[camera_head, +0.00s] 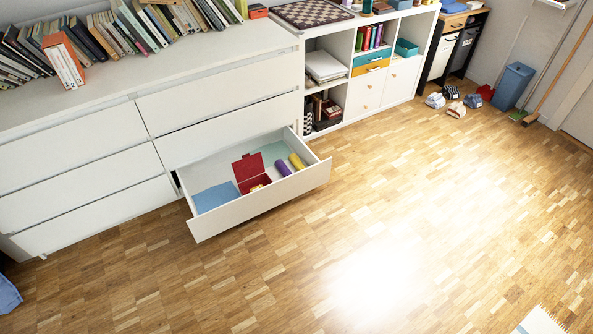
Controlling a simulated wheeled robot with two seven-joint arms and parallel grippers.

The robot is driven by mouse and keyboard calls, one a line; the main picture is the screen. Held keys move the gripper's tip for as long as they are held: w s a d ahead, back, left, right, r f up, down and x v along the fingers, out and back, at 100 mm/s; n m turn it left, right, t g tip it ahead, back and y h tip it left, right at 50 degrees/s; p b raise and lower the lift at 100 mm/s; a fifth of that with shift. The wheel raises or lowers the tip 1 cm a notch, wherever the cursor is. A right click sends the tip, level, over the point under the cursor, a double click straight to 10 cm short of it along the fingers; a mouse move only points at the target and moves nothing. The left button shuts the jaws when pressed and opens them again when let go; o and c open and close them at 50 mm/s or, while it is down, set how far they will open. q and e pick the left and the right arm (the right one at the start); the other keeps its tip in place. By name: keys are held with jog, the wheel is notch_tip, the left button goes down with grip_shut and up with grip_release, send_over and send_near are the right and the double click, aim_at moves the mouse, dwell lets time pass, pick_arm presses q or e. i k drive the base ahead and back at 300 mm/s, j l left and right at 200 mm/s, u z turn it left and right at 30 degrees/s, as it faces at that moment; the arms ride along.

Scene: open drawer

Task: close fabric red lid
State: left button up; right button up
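A small red box stands inside the open bottom drawer of the white dresser. Its red lid (248,167) is raised, tilted up at the back of the box body (256,185). Something small and orange-yellow shows inside the box. The open drawer (262,199) also holds a flat blue item (215,196) to the left and a purple roll (283,168) and a yellow roll (296,161) to the right. Neither of my grippers is in view.
The white dresser (90,145) has books along its top. A white shelf unit (370,85) stands to its right. The wooden floor (300,260) before the drawer is clear. Shoes (456,108) and a blue bin (513,87) stand at the far right.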

aim_at(245, 169)
jog(key=i+j, duration=0.15)
jog(key=i, duration=0.35)
jog(key=i+j, duration=0.15)
jog(key=i, duration=0.35)
jog(key=i+j+z, duration=0.1)
jog(key=i, duration=0.35)
jog(key=i+j, duration=0.25)
jog(key=i, duration=0.25)
